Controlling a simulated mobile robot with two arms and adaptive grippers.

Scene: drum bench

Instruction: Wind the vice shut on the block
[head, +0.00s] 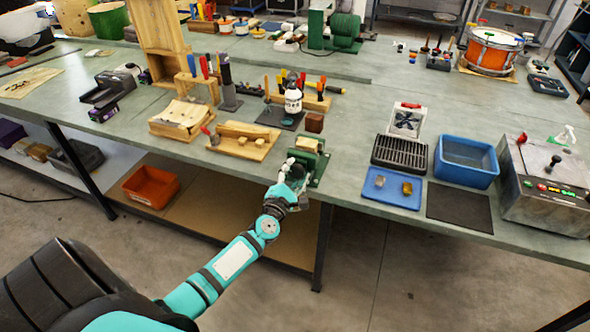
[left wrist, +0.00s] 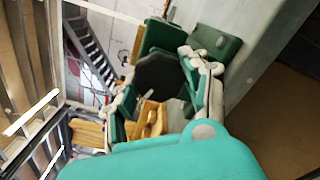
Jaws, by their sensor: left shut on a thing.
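The green vice (head: 318,168) stands at the front edge of the bench. In the left wrist view its green body (left wrist: 215,42) fills the upper middle. My left gripper (head: 290,180) is at the near side of the vice, on its handle end, with its arm reaching in from the lower left. In the left wrist view the fingers of my left gripper (left wrist: 163,95) are around this end and shut on the vice handle, which is mostly hidden. A small reddish-brown block (head: 314,122) sits on the bench behind the vice. My right gripper is not in view.
A wooden fixture (head: 243,140) lies left of the vice. A dark grate (head: 400,153), a blue tray (head: 393,188) and a blue bin (head: 466,160) are to the right. A white bottle (head: 293,98) stands behind. The floor in front of the bench is clear.

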